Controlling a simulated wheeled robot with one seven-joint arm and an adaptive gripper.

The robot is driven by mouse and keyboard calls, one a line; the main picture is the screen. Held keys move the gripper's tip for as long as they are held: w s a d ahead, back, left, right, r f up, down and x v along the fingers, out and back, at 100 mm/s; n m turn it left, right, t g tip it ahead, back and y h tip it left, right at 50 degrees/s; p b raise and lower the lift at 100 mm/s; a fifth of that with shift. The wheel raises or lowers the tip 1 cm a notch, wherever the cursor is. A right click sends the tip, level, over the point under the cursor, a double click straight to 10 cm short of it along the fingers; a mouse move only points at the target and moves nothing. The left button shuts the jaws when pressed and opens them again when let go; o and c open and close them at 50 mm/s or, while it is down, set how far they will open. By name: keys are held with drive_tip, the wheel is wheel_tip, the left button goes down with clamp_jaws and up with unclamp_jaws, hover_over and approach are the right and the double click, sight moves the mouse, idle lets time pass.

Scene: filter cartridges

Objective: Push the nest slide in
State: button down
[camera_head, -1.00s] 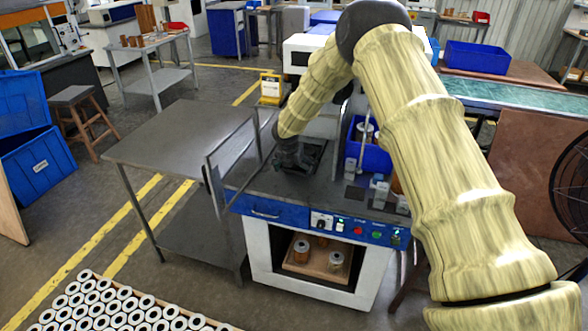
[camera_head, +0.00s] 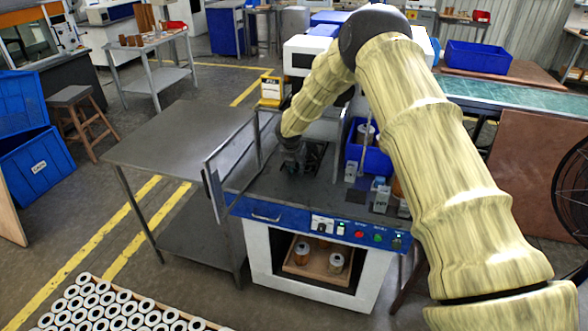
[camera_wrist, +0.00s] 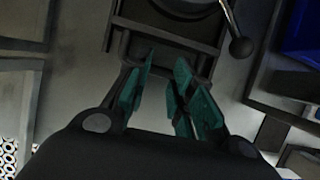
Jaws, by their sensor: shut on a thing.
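The nest slide is a dark flat plate with a round nest at the upper edge of the wrist view (camera_wrist: 170,42). In the head view it is a dark patch on the bench machine's top (camera_head: 318,152), partly hidden by my arm. My gripper (camera_wrist: 160,88) has its teal fingers close together at the near edge of the slide, shut on the slide's front part. The exact contact between the fingers is dark and hard to see. In the head view my gripper (camera_head: 292,167) is low over the machine top, beside the slide.
A framed clear guard (camera_head: 230,165) stands left of my gripper. A blue bin (camera_head: 371,158) with a cartridge and small fixtures (camera_head: 380,190) stand to the right. Buttons line the blue front panel (camera_head: 345,231). A bare grey table (camera_head: 175,140) adjoins on the left.

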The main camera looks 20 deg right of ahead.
drive_tip(key=shift+a+f, duration=0.15)
drive_tip(key=shift+f, duration=0.2)
drive_tip(key=shift+s+r, duration=0.1)
drive_tip(key=c, duration=1.6)
unclamp_jaws()
drive_tip(key=shift+s+a+r, duration=0.1)
drive_tip(key=shift+s+r, duration=0.05)
drive_tip(key=o, duration=0.3)
drive_tip(key=shift+o, duration=0.2)
drive_tip(key=shift+a+r, duration=0.15)
drive_tip(key=shift+r, duration=0.4)
drive_tip(key=shift+w+a+r, duration=0.15)
drive_tip(key=shift+w+r, duration=0.05)
drive_tip(key=shift+r, duration=0.8)
drive_tip(key=o, duration=1.1)
drive_tip(key=shift+v, duration=1.25)
drive_tip(key=shift+o, duration=0.6)
drive_tip(key=s+r, duration=0.2)
drive_tip(key=shift+s+r, duration=0.3)
drive_tip(key=shift+r, duration=0.05)
drive_tip(key=shift+w+f, duration=0.1)
drive_tip(key=shift+w, duration=0.1)
